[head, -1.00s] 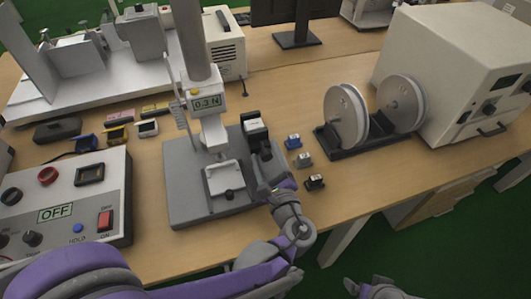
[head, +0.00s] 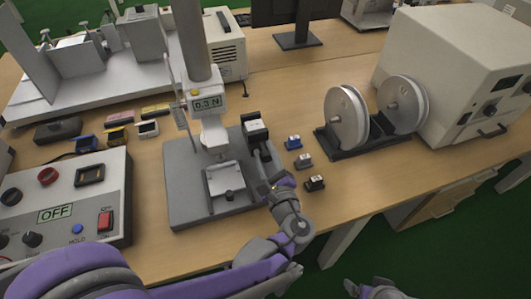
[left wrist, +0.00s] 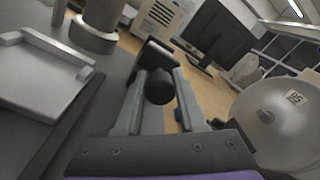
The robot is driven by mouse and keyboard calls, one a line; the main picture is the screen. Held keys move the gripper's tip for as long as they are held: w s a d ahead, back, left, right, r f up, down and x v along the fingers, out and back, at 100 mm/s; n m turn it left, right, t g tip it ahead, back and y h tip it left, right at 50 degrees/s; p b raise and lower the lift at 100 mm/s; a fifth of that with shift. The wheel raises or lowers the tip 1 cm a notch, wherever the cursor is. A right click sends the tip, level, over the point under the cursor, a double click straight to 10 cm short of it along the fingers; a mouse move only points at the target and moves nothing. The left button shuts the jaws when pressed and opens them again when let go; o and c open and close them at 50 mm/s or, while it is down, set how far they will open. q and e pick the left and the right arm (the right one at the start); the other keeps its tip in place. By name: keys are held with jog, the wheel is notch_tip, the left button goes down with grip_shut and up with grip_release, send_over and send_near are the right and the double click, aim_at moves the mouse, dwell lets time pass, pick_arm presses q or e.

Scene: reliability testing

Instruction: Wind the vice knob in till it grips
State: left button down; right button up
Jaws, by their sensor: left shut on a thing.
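The vice (head: 255,128) is a dark block with a pale top. It stands at the right back part of the grey test stand base (head: 185,205). In the left wrist view the vice (left wrist: 157,53) is beyond my fingers, and its round black knob (left wrist: 160,88) lies between them. My left gripper (head: 264,156) reaches up to the vice from the front right. The left wrist view shows its two fingers (left wrist: 160,100) on either side of the knob, shut on it. My right gripper (head: 370,287) shows only in part at the bottom edge.
A pale plate (head: 226,178) with a small black knob sits under the force gauge, which reads 0.3 N (head: 207,103). Blue, grey and black small blocks (head: 304,161) lie right of the base. Two reels (head: 346,120) stand further right. A control box (head: 62,200) is at left.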

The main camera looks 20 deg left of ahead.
pick_arm(q)
jog(key=m, duration=0.4)
jog(key=shift+p, duration=0.4)
jog(key=m, duration=0.5)
jog(key=shift+m, duration=0.4)
jog(key=m, duration=0.4)
jog(key=shift+p, duration=0.3)
jog(key=m, duration=0.5)
jog(key=shift+g, duration=0.3)
jog(key=shift+m, duration=0.4)
jog(key=c, duration=0.5)
grip_release()
jog(key=shift+d, duration=0.1)
